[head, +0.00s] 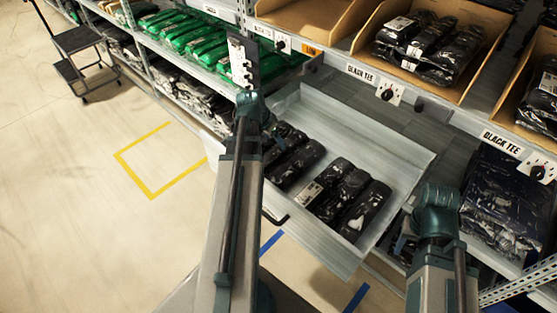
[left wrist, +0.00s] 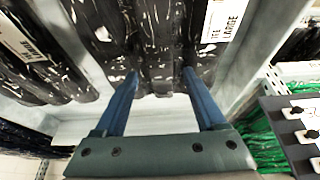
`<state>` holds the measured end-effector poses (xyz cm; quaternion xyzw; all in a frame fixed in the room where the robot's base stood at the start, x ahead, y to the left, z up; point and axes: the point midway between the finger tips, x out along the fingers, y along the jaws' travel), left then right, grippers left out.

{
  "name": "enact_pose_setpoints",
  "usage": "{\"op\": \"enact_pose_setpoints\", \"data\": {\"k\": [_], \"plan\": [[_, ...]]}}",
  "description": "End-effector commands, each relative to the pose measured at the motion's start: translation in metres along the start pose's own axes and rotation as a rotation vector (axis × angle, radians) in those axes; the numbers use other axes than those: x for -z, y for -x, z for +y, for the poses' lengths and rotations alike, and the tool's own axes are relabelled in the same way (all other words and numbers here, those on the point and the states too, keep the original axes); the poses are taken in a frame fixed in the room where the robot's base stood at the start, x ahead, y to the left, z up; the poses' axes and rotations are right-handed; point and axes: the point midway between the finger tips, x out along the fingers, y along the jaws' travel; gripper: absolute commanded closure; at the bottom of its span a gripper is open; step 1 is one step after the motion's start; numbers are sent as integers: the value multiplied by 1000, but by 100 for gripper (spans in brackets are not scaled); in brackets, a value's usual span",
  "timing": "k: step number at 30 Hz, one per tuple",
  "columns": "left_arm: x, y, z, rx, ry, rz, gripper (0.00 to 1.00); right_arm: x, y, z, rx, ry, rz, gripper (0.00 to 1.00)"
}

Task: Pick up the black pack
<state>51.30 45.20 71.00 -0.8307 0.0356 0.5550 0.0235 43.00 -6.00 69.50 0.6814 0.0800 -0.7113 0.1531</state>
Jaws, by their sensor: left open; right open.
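Several black packs in clear wrap lie side by side in a pale grey tray (head: 395,150) that juts out from the rack. One black pack (head: 298,165) lies near my left arm, and others (head: 365,210) lie to its right. In the left wrist view my left gripper (left wrist: 160,74) is open, its two blue fingers apart, with a black pack (left wrist: 158,45) between and beyond the fingertips. I cannot tell whether they touch it. My left arm hides this gripper and part of the packs in the head view. My right arm's joint shows at right; its gripper cannot be made out.
Cardboard bins (head: 372,45) with more black packs stand on the shelf above, behind "BLACK TEE" labels. Green packs (head: 195,38) fill a shelf at the upper left. A dark step cart (head: 75,45) stands on the floor. The floor with the yellow marking (head: 150,192) is clear.

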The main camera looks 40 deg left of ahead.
Motion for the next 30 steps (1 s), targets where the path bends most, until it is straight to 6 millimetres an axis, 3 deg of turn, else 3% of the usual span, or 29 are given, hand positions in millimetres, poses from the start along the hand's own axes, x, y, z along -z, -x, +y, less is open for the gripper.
{"op": "enact_pose_setpoints", "data": {"k": [11, 22, 30], "plan": [[-2, -13, 0, 0, 0, 0, 28, 1, -13, -1, 0, 0, 0, 50], [-7, -56, 0, 1, -1, 0, 28, 3, -54, -5, 0, 0, 0, 50], [-6, -57, 0, 1, 0, 0, 28, 3, -54, -5, 0, 0, 0, 50]]}}
